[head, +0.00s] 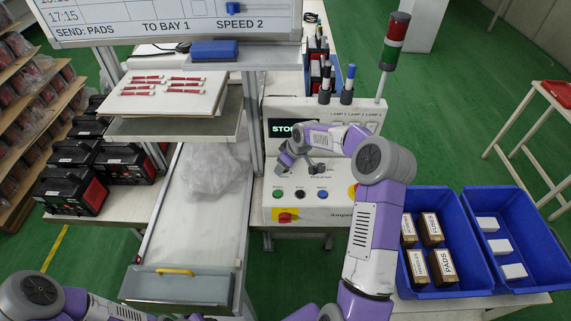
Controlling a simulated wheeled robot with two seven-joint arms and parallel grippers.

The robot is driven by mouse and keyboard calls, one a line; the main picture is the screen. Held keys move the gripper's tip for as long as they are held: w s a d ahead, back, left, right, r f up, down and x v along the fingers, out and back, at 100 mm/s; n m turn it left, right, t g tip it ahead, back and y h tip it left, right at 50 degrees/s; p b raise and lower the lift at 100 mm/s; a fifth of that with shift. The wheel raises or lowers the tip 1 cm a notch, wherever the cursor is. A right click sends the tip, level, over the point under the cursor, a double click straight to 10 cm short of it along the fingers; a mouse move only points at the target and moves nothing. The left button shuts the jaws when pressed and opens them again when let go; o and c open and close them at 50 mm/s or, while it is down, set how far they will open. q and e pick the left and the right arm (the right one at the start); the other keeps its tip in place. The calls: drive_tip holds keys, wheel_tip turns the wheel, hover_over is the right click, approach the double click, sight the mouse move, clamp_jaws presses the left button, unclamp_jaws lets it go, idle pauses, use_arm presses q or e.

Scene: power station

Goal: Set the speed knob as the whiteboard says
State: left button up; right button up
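The whiteboard (205,27) at the top reads "SEND: PADS TO BAY 1 SPEED 2". The control box (325,205) stands at the centre, with a dark screen (280,129) showing green letters, partly hidden, that begin "STO". My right arm reaches across the box from the right. Its gripper (297,164) is over the upper left of the panel, close to the knob area. The speed knob is not clearly visible, and I cannot tell whether the gripper touches it. The finger gap is too small to read. My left arm shows only at the lower left edge; its gripper is out of view.
Green, black and blue buttons (298,194) line the panel below the gripper. A signal tower (394,42) rises behind it. A conveyor (195,235) with a clear plastic bag (214,170) lies left. Blue bins (522,238) with boxes stand right.

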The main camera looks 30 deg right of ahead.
drive_tip(key=c, duration=1)
drive_tip(key=m+b, duration=0.1)
drive_tip(key=m+h+b, duration=0.1)
drive_tip(key=m+b, duration=0.1)
drive_tip(key=shift+a+f, duration=0.1)
drive_tip(key=shift+a, duration=0.1)
drive_tip(key=m+h+b, duration=0.1)
drive_tip(key=m+b, duration=0.1)
drive_tip(key=shift+a+m, duration=0.1)
drive_tip(key=shift+m, duration=0.3)
drive_tip(key=m+h+b, duration=0.1)
drive_tip(key=m+b, duration=0.1)
drive_tip(key=m, duration=0.1)
drive_tip(key=shift+h, duration=0.3)
drive_tip(key=shift+m+g+h+b, duration=0.3)
drive_tip(key=shift+m+h+b, duration=0.15)
drive_tip(key=shift+m, duration=0.95)
